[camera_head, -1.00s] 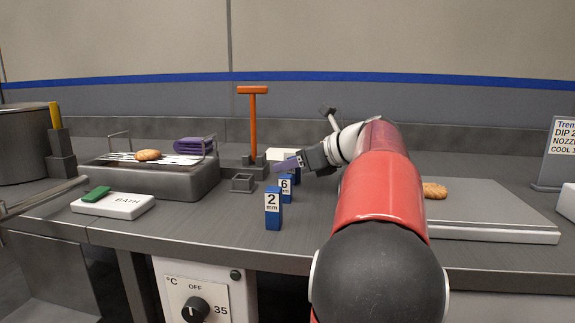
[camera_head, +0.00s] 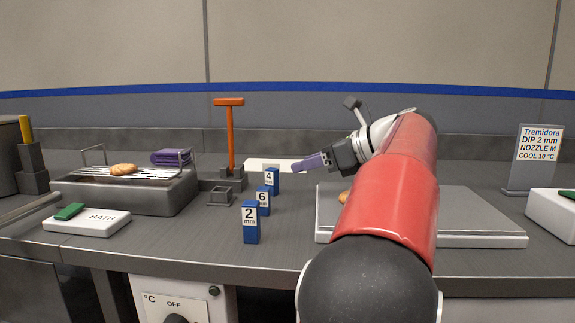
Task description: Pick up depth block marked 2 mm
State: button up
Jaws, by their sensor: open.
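The depth block marked 2 mm (camera_head: 251,222) is a small blue block with a white label. It stands upright near the front of the counter, the nearest of a row of three. The block marked 6 (camera_head: 263,200) stands behind it, and the block marked 4 (camera_head: 272,179) behind that. My gripper (camera_head: 300,164) is open, with purple-grey fingers pointing left. It is above the counter, up and to the right of the 2 mm block and apart from it. Nothing shows between its fingers, though the gap is hard to see from this side.
An orange-handled tool (camera_head: 230,135) stands behind a small square holder (camera_head: 220,197). A grey plate (camera_head: 478,238) lies right, partly behind my arm. A sign (camera_head: 536,155) reads DIP 2 mm.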

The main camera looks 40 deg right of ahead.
aim_at(250, 210)
jog(key=k+j, duration=0.75)
jog(key=j, duration=0.25)
